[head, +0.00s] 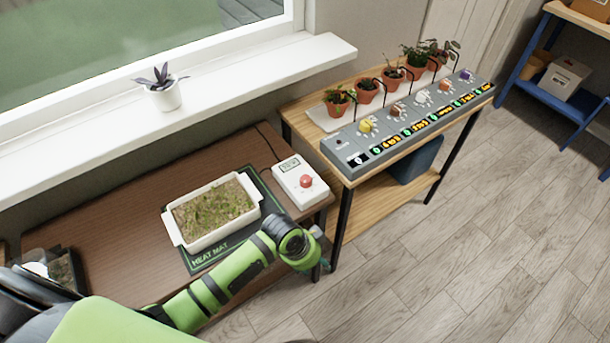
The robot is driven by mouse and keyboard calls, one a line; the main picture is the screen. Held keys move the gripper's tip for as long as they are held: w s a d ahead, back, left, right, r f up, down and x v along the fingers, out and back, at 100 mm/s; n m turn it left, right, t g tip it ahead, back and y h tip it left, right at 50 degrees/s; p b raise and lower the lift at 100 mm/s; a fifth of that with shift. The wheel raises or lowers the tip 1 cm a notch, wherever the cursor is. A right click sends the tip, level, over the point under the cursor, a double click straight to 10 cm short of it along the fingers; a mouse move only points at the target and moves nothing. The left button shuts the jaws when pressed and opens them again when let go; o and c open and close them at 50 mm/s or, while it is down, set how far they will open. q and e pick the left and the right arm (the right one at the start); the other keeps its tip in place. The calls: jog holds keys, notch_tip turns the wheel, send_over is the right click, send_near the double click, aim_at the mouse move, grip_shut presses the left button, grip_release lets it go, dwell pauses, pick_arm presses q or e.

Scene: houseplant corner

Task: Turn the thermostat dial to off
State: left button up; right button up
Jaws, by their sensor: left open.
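The thermostat is a white box (292,193) at the right end of the brown table, with a small display (289,165) at its upper left. Its dial (306,181) is a red knob on the box's face; its pointer setting is too small to read. My left arm comes in from the lower left. My left gripper (317,233) is open, mostly hidden behind its own wrist, just below the thermostat in the picture. It is apart from the dial. My right gripper is out of view.
A white seed tray (181,237) stands on the dark heat mat (202,262), left of the thermostat. A wooden stand with a grey control panel (345,155) and several potted plants is to the right. A potted plant (163,97) sits on the windowsill. The floor at right is clear.

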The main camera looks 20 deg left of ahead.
pick_arm(q)
jog(key=w+d+r+m, duration=0.1)
jog(key=w+r+m, duration=0.4)
jog(key=m, duration=0.1)
notch_tip(320, 180, up, 13)
jog(key=m+g+y, duration=0.2)
jog(key=m+y, duration=0.1)
jog(key=m, duration=0.8)
send_over(305, 179)
jog(key=shift+s, duration=0.15)
jog(key=shift+a+m, duration=0.15)
jog(key=shift+m, duration=0.15)
notch_tip(305, 179, down, 7)
jog(key=shift+r+p, duration=0.2)
jog(key=shift+p, duration=0.45)
grip_shut()
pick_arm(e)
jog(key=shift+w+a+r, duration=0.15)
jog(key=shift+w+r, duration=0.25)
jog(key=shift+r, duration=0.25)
